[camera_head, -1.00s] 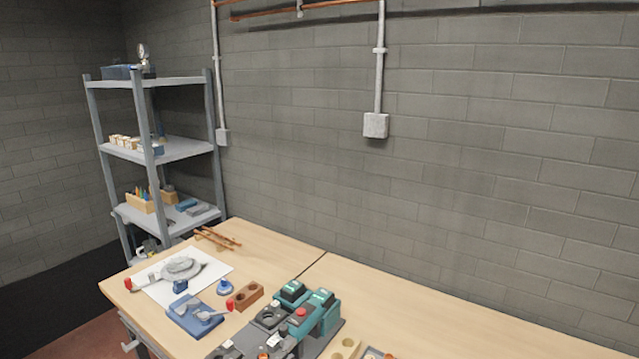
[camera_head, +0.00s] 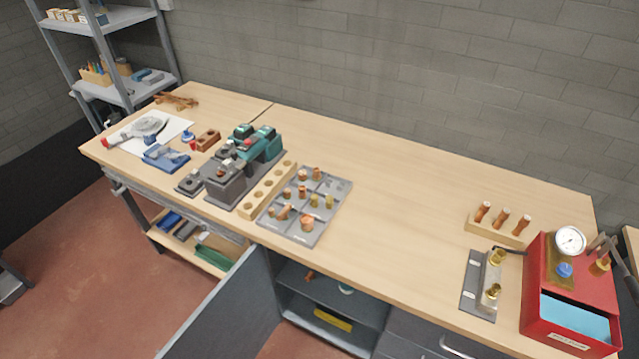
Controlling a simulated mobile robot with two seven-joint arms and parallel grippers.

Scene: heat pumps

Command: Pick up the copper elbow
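A grey compartment tray (camera_head: 335,190) on the workbench holds several small copper and brass fittings. A copper fitting (camera_head: 284,212) in its front left part looks bent or tilted. A larger copper fitting (camera_head: 307,223) sits in the front right part. The pieces are too small to tell surely which is the copper elbow. Another small copper-coloured piece (camera_head: 309,276) lies on a shelf in the open cabinet under the bench; its shape is unclear. Neither of my grippers is in view.
A wooden block with holes (camera_head: 268,188) and a teal-and-grey machine (camera_head: 232,180) stand left of the tray. A red box with a gauge (camera_head: 540,310) and a wooden rack (camera_head: 500,226) stand at right. The bench middle is clear. A cabinet door (camera_head: 225,320) hangs open.

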